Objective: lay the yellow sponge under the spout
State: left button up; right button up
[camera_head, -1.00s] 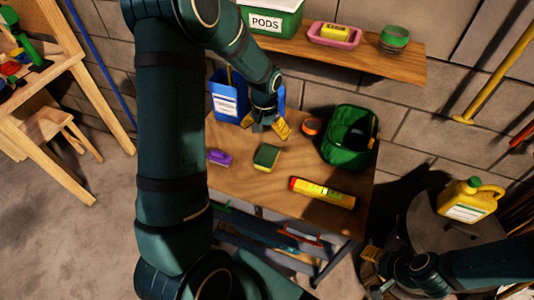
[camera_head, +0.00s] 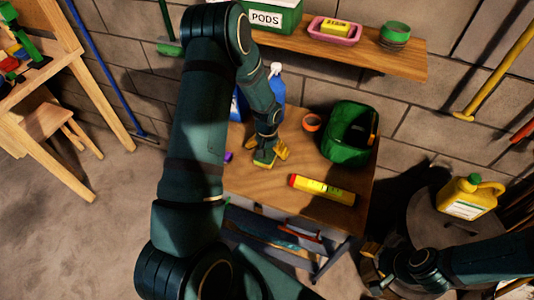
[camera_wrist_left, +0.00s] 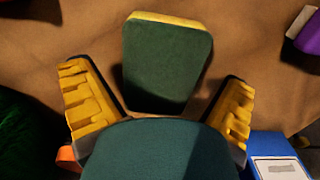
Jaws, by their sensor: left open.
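A sponge (camera_wrist_left: 165,65), dark green on top with a yellow edge, lies on the wooden table. In the left wrist view it sits ahead of and between the spread yellow fingers of my left gripper (camera_head: 270,156). The gripper is open and holds nothing. In the head view the gripper and arm largely cover the sponge. My right gripper (camera_head: 371,265) is at the lower right, small and dark, and its opening cannot be told. A blue bottle (camera_head: 277,88) with a white top stands at the table's back, partly behind my left arm. I cannot make out a spout.
A green basket (camera_head: 345,148), an orange ring-like item (camera_head: 312,122) and a yellow-red tube (camera_head: 322,190) are on the table. A purple item (camera_wrist_left: 310,35) and a blue labelled container (camera_wrist_left: 280,160) lie to the right in the wrist view. A shelf (camera_head: 375,57) hangs above.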

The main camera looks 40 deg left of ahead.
aim_at(267, 152)
pick_arm(q)
jog(key=shift+f, duration=0.2)
jog(key=c, duration=0.7)
jog(key=shift+c, duration=0.5)
notch_tip(267, 152, up, 10)
jog(key=shift+r, duration=0.1)
jog(key=shift+s, duration=0.15)
